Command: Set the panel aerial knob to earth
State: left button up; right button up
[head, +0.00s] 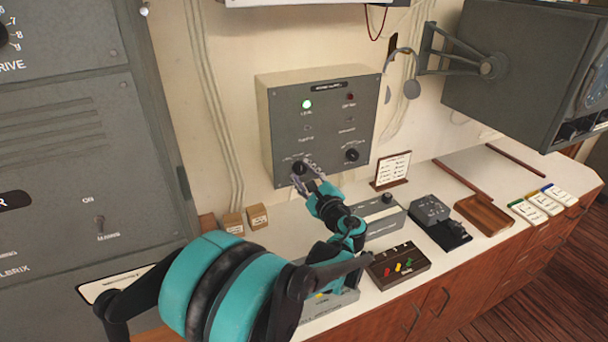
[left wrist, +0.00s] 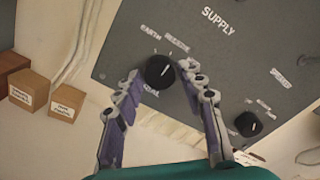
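The grey supply panel (head: 322,122) hangs on the wall with a lit green lamp. Its lower-left black knob (head: 299,168) also shows in the left wrist view (left wrist: 159,71), with "EARTH" printed at its upper left and "RECEIVE" above it. A pale mark shows on the right part of the knob's face; its exact setting is hard to read. My left gripper (head: 308,174) is at this knob. In the left wrist view its fingers (left wrist: 160,76) are spread, one on each side of the knob, with small gaps visible. My right gripper is out of view.
A second black knob (head: 352,155) sits at the panel's lower right. Below is a white counter with a framed card (head: 392,169), a grey key device (head: 440,218), a box with coloured switches (head: 398,265) and small cartons (head: 257,216). A grey cabinet (head: 80,150) stands left.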

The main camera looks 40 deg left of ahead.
pick_arm(q)
jog(key=c, duration=0.5)
jog(key=shift+n, duration=0.3)
jog(key=n, duration=0.4)
jog(key=shift+p, duration=0.35)
jog(key=shift+n, duration=2.2)
jog(key=o, duration=1.1)
jog(key=shift+o, duration=0.2)
jog(key=shift+d, duration=0.15)
